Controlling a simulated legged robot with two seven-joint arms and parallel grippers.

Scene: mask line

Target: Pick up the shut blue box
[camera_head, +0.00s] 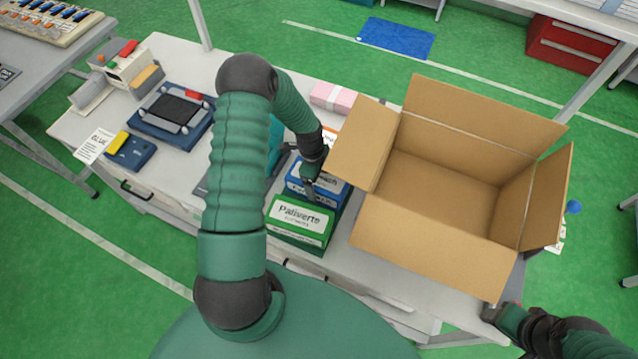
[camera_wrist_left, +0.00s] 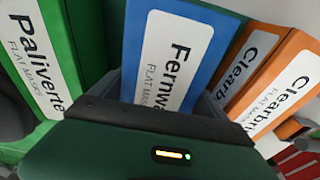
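The blue box (camera_head: 329,194) stands upright on the table between a green box and orange ones, partly covered by my left gripper (camera_head: 308,182). In the left wrist view the blue box (camera_wrist_left: 178,55) is in the middle, its white label reading "Fernwa…", with grey finger parts low at both its sides. Whether the fingers press on it or stand apart from it is hidden by the dark gripper body. My right gripper (camera_head: 496,314) is at the table's front right corner, away from the boxes; its fingers are too small to judge.
The green "Paliverte" box (camera_head: 300,222) stands close in front, orange "Clearbr…" boxes (camera_wrist_left: 285,85) on the other side. A large open carton (camera_head: 435,232) fills the table's right. A pink-and-white pack (camera_head: 333,97) lies behind. A blue device (camera_head: 172,112) stands left.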

